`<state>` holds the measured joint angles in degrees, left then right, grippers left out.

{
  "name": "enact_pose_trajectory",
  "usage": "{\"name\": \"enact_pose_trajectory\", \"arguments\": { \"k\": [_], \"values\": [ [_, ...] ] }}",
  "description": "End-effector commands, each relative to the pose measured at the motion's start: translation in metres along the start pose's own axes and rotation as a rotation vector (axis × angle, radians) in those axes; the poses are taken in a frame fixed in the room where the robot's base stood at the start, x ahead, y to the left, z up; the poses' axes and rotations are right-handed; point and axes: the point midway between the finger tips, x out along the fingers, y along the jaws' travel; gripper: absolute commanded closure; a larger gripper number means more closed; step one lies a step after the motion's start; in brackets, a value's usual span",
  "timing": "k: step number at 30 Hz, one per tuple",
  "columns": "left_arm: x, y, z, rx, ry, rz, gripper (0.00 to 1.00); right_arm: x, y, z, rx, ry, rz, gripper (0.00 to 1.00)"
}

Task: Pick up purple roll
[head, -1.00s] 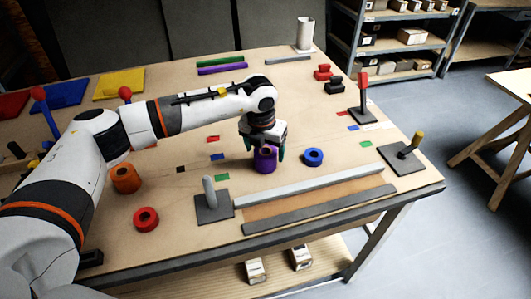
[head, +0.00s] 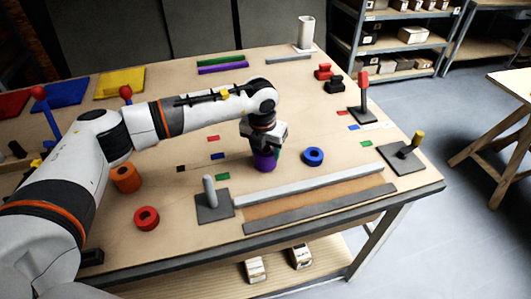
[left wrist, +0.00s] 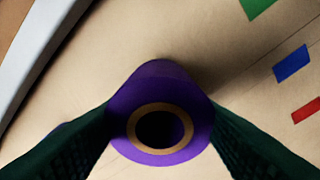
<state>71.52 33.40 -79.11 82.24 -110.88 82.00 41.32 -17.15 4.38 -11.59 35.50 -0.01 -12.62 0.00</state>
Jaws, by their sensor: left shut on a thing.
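The purple roll (head: 264,161) stands upright on the table in the head view, to the left of the blue roll. My left gripper (head: 264,150) comes down over it from above and is shut on it. In the left wrist view the purple roll (left wrist: 160,112) sits between the two dark green fingers, its tan ring and dark hole facing the camera. The fingers touch its left and right sides. I cannot tell whether its base is clear of the table. My right gripper is not in view.
A blue roll (head: 313,156) lies just right of the purple one. An orange roll (head: 126,178) and a red roll (head: 146,218) are to the left. A grey post on a base (head: 213,205) and a grey rail (head: 309,185) stand in front. Coloured chips lie around.

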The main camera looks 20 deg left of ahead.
Motion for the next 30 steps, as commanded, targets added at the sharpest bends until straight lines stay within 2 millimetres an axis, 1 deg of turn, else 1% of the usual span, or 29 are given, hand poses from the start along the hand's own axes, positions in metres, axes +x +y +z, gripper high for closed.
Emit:
{"name": "enact_pose_trajectory", "arguments": {
  "k": [2, 6, 9, 13, 18, 30],
  "values": [
    [-0.011, 0.000, -0.003, 0.000, 0.006, 0.001, 0.71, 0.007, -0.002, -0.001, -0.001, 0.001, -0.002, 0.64],
    [-0.038, 0.000, -0.007, 0.000, 0.007, 0.001, 0.71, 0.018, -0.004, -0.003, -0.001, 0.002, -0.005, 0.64],
    [-0.059, 0.000, -0.010, -0.001, 0.008, 0.001, 0.71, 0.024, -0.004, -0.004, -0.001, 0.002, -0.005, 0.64],
    [-0.079, 0.000, -0.013, -0.001, 0.005, 0.001, 0.71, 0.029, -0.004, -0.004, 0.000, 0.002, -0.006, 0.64],
    [-0.099, 0.000, -0.015, 0.000, 0.004, 0.001, 0.71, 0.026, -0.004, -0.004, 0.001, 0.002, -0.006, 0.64],
    [-0.133, 0.000, -0.020, 0.000, 0.004, 0.001, 0.71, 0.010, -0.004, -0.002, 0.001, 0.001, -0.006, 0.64]
  ]
}}
